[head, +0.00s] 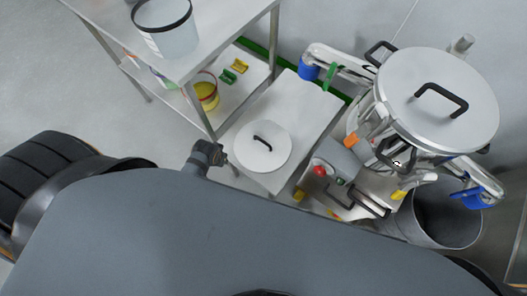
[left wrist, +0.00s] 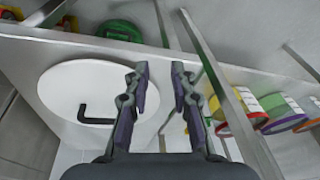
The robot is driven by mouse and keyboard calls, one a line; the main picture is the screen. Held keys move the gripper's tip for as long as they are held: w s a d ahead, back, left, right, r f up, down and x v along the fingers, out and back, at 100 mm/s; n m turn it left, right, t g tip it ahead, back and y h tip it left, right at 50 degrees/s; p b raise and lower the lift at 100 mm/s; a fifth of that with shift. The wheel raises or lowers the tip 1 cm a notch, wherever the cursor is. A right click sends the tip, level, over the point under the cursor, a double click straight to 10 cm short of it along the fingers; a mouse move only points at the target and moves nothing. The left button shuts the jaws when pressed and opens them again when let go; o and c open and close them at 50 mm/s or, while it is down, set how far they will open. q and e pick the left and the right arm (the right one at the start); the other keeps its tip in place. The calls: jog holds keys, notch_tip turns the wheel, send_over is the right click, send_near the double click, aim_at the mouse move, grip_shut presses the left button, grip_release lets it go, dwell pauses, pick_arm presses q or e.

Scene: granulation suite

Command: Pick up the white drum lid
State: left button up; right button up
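The white drum lid (head: 247,155) lies flat on a low pale stand, its black bar handle (head: 262,142) facing up. My left gripper (head: 220,154) is just left of the lid, apart from it. In the left wrist view the lid (left wrist: 66,88) is left of the left gripper (left wrist: 159,70), with its black handle (left wrist: 95,119) at lower left. The two fingers are spread with nothing between them. My right gripper is not in view.
A steel table (head: 214,48) at upper left holds a clear white-grey bucket (head: 172,37); its lower shelf carries a yellow tub (head: 205,94). Right stands a machine with a steel-lidded vessel (head: 425,75) and red button (head: 320,170). A grey bin (head: 420,222) is below.

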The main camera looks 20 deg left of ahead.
pick_arm(q)
notch_tip(320, 180, up, 4)
jog(key=w+d+b, duration=0.1)
jog(key=w+b, duration=0.1)
jog(key=b, duration=0.3)
jog(key=m+g+h+b, duration=0.25)
jog(key=m+h, duration=0.35)
jog(key=m, duration=1.6)
send_near(261, 140)
jog(key=shift+b+x, duration=0.8)
jog(key=shift+x, duration=2.3)
jog(key=b+x, duration=0.1)
jog(key=x, duration=0.3)
jog(key=shift+d, duration=0.1)
jog(key=shift+d+f, duration=0.1)
jog(key=shift+f, duration=0.15)
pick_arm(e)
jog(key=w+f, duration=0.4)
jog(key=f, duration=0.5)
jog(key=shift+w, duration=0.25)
pick_arm(q)
grip_shut()
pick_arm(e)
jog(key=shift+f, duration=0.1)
